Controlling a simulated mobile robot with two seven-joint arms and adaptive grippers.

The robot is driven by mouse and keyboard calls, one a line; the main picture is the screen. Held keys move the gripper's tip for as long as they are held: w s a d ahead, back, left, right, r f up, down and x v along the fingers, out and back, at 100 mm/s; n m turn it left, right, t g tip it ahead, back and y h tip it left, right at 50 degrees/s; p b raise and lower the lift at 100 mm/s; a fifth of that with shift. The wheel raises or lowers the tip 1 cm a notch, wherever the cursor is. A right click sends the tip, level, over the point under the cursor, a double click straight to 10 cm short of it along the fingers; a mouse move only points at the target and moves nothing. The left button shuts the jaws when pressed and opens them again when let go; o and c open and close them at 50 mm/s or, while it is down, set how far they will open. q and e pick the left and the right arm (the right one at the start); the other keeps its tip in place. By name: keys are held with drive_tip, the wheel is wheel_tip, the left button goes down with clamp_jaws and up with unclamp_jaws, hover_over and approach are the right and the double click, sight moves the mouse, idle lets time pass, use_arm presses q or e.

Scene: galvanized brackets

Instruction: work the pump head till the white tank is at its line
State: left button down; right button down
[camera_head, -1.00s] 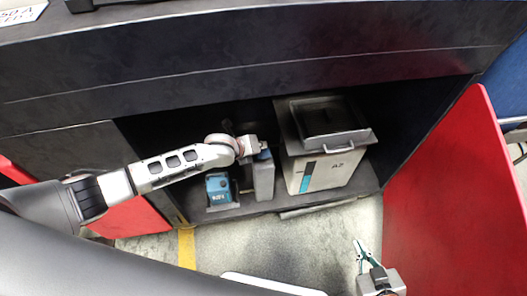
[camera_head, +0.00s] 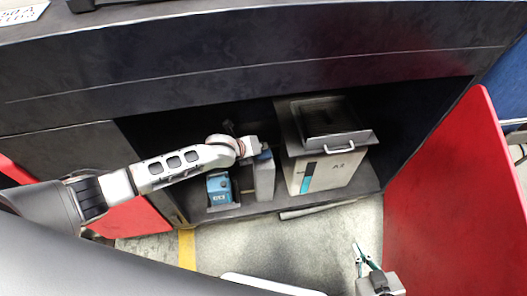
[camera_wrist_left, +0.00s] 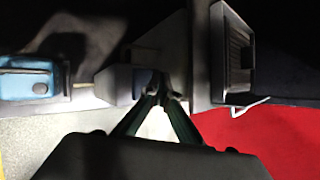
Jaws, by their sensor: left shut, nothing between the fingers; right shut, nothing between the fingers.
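The white tank (camera_head: 336,172), marked A2, stands in the open cabinet, with a narrow black and blue level strip (camera_head: 307,178) on its front. Its line is too small to make out. Left of it is a grey upright pump body (camera_head: 264,180) with a bluish top. My left gripper (camera_head: 263,150) is at that top; in the left wrist view its fingertips (camera_wrist_left: 161,84) are together beside the grey body (camera_wrist_left: 118,82). Whether they touch it is unclear. My right gripper (camera_head: 363,254) is shut and empty, low in front of the cabinet.
A blue box with a small display (camera_head: 219,188) stands left of the pump. Red panels (camera_head: 450,185) flank the opening. The floor (camera_head: 285,235) in front is mostly clear.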

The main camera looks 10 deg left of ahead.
sight(263, 152)
idle(0.4)
use_arm(q)
drive_tip(key=shift+f, duration=0.45)
use_arm(e)
drive_tip(key=shift+f, duration=0.1)
